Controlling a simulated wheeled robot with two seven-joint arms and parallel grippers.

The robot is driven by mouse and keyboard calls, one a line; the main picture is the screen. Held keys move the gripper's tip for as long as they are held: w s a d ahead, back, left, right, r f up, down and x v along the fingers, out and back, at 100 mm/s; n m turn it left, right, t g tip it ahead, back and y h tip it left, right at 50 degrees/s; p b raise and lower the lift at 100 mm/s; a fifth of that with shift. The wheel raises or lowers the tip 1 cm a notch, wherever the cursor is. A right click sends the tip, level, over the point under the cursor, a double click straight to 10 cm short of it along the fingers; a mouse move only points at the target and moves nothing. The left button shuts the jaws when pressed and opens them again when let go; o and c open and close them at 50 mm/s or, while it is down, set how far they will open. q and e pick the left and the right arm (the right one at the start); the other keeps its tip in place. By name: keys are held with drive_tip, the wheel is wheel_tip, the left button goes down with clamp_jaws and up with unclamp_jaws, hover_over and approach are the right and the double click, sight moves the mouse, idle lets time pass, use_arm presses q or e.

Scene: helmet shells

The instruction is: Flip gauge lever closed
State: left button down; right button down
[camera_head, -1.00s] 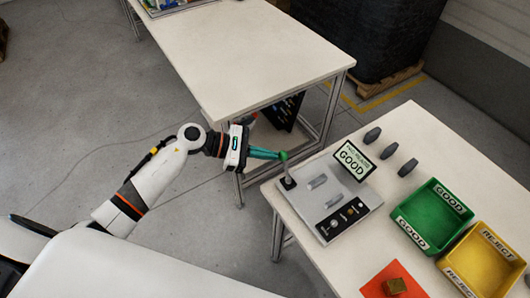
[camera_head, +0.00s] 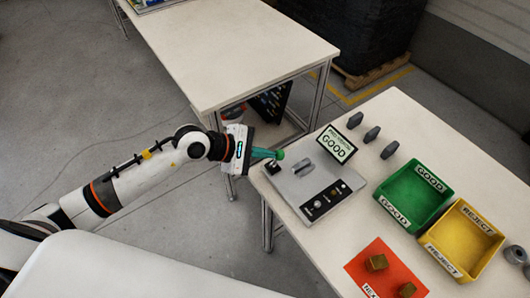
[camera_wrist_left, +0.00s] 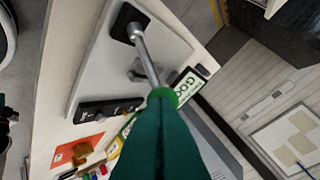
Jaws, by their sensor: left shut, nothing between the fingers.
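The gauge (camera_head: 287,187) is a light grey plate on the right-hand table, with a black button strip and a sign reading GOOD (camera_head: 336,145). Its lever has a black base (camera_head: 272,168), a metal rod (camera_wrist_left: 146,56) and a green knob (camera_wrist_left: 163,97). In the head view the rod looks short and leans toward the table's far side. Two grey gauge pieces (camera_head: 303,166) sit close together on the plate. My left gripper (camera_head: 277,154) is shut and empty, its green fingertips at the knob; contact is unclear. My right gripper is out of view.
Several dark grey parts (camera_head: 371,133) stand behind the gauge. A green GOOD bin (camera_head: 412,195) and a yellow REJECT bin (camera_head: 461,240) stand to the right. A red mat (camera_head: 362,276) with brass blocks (camera_head: 377,262) lies in front. Another table (camera_head: 235,55) stands behind.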

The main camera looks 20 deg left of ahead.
use_arm(q)
drive_tip(key=shift+r+p, duration=0.4)
drive_tip(key=shift+r, duration=0.35)
drive_tip(key=shift+w+a, duration=0.1)
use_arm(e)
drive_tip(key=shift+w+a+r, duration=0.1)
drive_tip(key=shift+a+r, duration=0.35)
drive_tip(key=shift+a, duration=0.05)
